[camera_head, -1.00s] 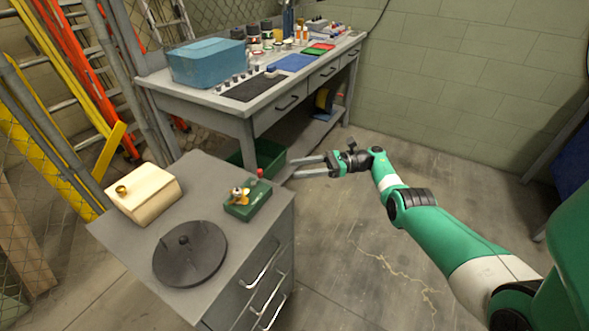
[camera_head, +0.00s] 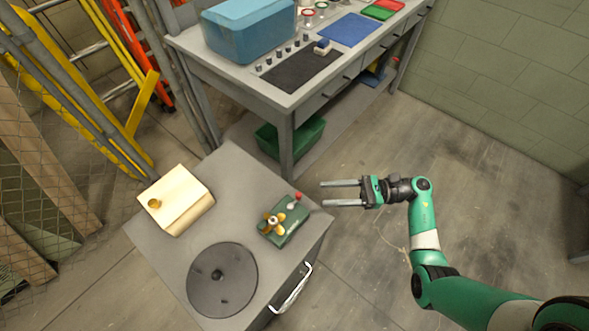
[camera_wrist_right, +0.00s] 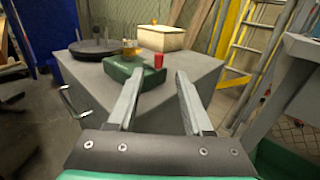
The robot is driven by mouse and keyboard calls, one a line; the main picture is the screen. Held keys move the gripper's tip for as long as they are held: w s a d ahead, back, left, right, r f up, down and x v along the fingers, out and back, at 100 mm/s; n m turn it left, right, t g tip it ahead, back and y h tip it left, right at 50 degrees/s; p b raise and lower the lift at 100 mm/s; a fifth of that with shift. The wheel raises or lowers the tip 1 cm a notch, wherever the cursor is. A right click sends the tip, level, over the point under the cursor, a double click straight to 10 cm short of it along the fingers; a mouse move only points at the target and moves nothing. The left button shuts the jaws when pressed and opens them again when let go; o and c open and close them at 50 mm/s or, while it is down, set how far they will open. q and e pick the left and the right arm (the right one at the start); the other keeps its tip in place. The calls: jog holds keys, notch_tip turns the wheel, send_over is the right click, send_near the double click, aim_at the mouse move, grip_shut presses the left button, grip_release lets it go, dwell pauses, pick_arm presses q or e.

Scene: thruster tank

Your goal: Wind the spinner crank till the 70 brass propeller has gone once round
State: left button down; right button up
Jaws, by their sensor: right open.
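The green spinner block (camera_head: 283,226) sits near the right edge of the grey cabinet top, and it also shows in the right wrist view (camera_wrist_right: 128,83). A brass propeller (camera_head: 273,221) is mounted on it. The crank's red knob (camera_head: 298,195) stands at the block's far right corner, and it shows in the right wrist view (camera_wrist_right: 158,61). My right gripper (camera_head: 323,193) is open and empty. Its fingers point toward the red knob, just right of it and apart from it. I cannot read a number on the propeller. My left gripper is not in view.
A dark round turntable (camera_head: 222,279) and a cream box with a brass knob (camera_head: 178,203) share the cabinet top (camera_head: 236,172). A workbench (camera_head: 240,67) with a blue bin (camera_head: 248,28) stands behind. A green crate (camera_head: 303,136) sits below it. The floor at right is clear.

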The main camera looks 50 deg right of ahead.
aim_at(287, 200)
jog(key=b+x, duration=0.1)
jog(key=x, duration=1.1)
jog(key=shift+f, duration=0.1)
jog(key=shift+s, duration=0.1)
jog(key=shift+c, duration=0.2)
grip_shut()
